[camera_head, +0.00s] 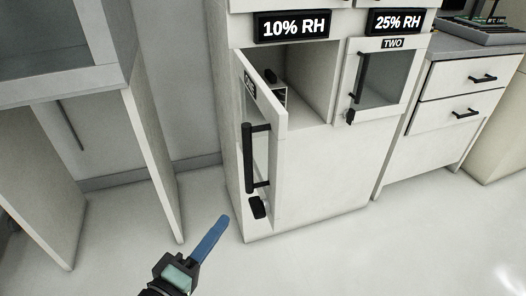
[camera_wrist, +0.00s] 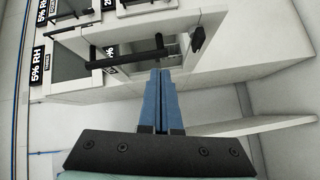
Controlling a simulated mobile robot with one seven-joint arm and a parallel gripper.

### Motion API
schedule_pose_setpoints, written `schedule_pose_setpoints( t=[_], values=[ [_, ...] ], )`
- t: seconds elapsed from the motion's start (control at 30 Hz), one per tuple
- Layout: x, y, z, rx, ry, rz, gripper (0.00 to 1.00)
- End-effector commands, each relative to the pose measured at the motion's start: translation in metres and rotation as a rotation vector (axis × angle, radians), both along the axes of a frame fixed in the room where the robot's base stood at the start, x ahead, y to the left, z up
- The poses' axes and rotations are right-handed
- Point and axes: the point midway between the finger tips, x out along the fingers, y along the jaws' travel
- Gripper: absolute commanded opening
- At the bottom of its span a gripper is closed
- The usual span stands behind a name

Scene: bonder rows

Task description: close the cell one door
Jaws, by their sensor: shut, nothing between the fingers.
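The cell one door (camera_head: 279,126) is a pale framed panel with a dark label at its top. It stands open, swung out from the cabinet front (camera_head: 325,165). It carries a long black bar handle (camera_head: 249,155) and a black latch (camera_head: 257,207) below it. Part of the cell's interior (camera_head: 300,75) shows, with a small dark-and-light item inside. My gripper (camera_head: 222,222) has blue fingers, shut and empty, low and left of the door, apart from the handle in the head view. In the wrist view the shut fingertips (camera_wrist: 160,74) point toward a black bar handle (camera_wrist: 130,54) and a black latch (camera_wrist: 198,39).
The door labelled TWO (camera_head: 382,78) is shut, to the right. Signs read 10% RH (camera_head: 292,25) and 25% RH (camera_head: 397,21). A drawer unit (camera_head: 455,95) stands at right. A bench with side panels (camera_head: 150,150) stands at left. The floor (camera_head: 340,262) in front is clear.

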Motion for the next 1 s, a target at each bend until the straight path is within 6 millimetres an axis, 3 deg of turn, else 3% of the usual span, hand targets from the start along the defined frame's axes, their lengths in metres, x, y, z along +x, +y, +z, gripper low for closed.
schedule_pose_setpoints(
  t=[0.03, 0.2, 0.4, 0.57, 0.9, 1.0],
  values=[
    [-0.008, 0.004, 0.015, -0.056, 0.024, -0.005, 0.0],
    [-0.027, 0.009, 0.02, -0.193, 0.057, -0.022, 0.0],
    [-0.031, 0.009, 0.018, -0.241, 0.065, -0.029, 0.0],
    [-0.013, -0.001, 0.016, -0.239, 0.062, -0.03, 0.0],
    [0.052, -0.036, 0.017, -0.237, 0.061, -0.032, 0.0],
    [0.059, -0.051, 0.016, -0.237, 0.065, -0.032, 0.0]
  ],
)
